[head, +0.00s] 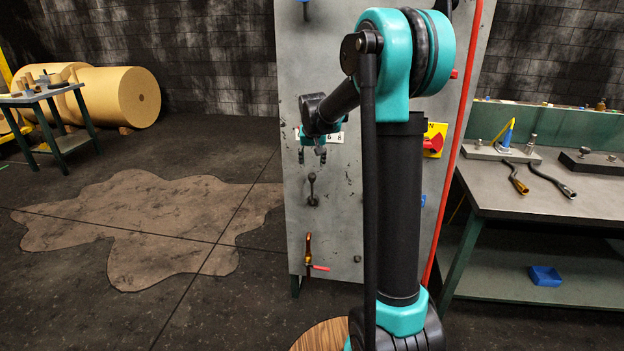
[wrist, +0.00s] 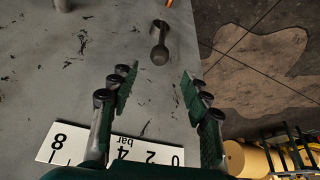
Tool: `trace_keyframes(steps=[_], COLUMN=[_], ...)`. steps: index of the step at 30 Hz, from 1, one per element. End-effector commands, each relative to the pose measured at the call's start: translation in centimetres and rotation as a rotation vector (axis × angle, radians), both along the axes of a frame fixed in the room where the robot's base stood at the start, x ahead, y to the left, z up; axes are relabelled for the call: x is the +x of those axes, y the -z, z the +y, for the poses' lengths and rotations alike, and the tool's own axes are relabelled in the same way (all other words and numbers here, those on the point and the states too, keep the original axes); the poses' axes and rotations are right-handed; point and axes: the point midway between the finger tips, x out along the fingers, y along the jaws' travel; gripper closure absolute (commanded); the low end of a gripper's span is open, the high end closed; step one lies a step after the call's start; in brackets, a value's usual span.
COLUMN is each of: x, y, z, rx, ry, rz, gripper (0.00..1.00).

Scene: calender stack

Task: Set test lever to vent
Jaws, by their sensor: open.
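A dark lever with a rounded knob (head: 312,190) stands out from the grey panel (head: 345,225). It also shows in the wrist view (wrist: 160,48), at the top centre beyond the fingertips. I take it for the test lever; no vent marking is readable. My gripper (head: 312,157) is open and empty in front of the panel, just above the lever in the head view. In the wrist view, its spread fingers (wrist: 160,82) lie on either side of the lever's line, apart from the knob.
A white bar scale plate (wrist: 125,150) is on the panel, behind my gripper. Lower down is a valve with a red handle (head: 320,268). A red pipe (head: 462,130) runs down the panel's right side, beside a bench (head: 530,190). Floor left of the panel is open.

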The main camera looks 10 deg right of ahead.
Motion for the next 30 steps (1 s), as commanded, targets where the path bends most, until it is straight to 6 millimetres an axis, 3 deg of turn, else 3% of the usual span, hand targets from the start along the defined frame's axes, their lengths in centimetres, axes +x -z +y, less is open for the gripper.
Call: trace_keyframes(steps=[9,15,21,30], x=[2.4,3.4,3.8,3.9], y=[5.9,8.4,9.4,9.5], z=[-0.3,-0.4,-0.5,-0.5], rx=[0.000,0.000,0.000,0.000], ry=[0.001,0.000,0.000,0.000], rz=[0.000,0.000,0.000,0.000], gripper=[0.52,0.52,0.52,0.55])
